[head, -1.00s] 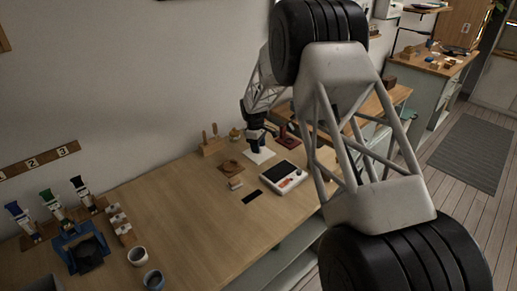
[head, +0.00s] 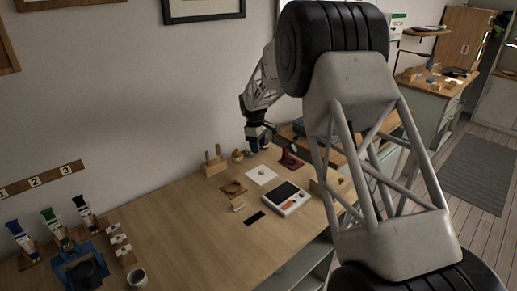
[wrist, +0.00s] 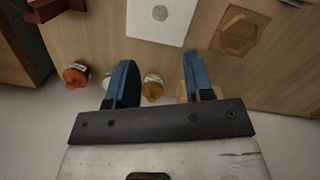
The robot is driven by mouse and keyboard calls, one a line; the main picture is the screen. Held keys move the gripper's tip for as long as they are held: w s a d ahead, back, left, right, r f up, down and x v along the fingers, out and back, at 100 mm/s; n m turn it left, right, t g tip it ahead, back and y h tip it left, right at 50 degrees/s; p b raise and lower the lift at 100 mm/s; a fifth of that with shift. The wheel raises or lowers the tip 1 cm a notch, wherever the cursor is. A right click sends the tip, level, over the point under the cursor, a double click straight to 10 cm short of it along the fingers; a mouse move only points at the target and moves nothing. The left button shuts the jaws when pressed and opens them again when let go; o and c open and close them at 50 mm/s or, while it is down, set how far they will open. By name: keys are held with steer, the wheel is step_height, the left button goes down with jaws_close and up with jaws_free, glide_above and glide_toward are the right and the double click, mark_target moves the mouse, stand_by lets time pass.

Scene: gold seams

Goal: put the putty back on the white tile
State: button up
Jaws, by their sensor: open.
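The white tile (head: 268,179) lies flat on the wooden bench. The putty (wrist: 160,13) is a small round grey disc resting on the tile; in the head view it is a small grey spot (head: 262,172). The tile also shows at the top of the wrist view (wrist: 145,32). My gripper (wrist: 160,80) is open, with nothing between its blue fingers. In the head view my gripper (head: 258,143) is above the bench on the wall side of the tile, apart from the putty.
An orange-topped jar (wrist: 76,76) and a yellowish jar (wrist: 152,86) stand near my fingers. A red-brown stand (head: 290,161), a scale (head: 284,200) and a black pad (head: 254,219) are nearby. The bench's front middle is clear.

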stand_by(0.8)
steer(key=s+d+r+m+t, duration=0.1)
steer(key=s+d+r+m, duration=0.1)
steer(key=s+d+r, duration=0.6)
steer(key=s+d+r+m, duration=0.3)
steer(key=s+r, duration=0.3)
steer(key=s, duration=0.5)
steer(key=s+d+r+m+t, duration=0.1)
steer(key=s+d+r+m, duration=0.1)
steer(key=s+d+r, duration=0.6)
steer(key=s+d+f+m, duration=0.1)
steer(key=s+d+m, duration=0.1)
steer(key=s, duration=0.9)
steer(key=s+d+f+m, duration=0.1)
steer(key=s+d+m, duration=0.1)
steer(key=s, duration=0.9)
steer(key=s+d+f+m+t+y, duration=0.1)
steer(key=s+d+f+m, duration=0.1)
steer(key=s, duration=1)
steer(key=shift+m, duration=0.3)
steer(key=shift+d, duration=0.1)
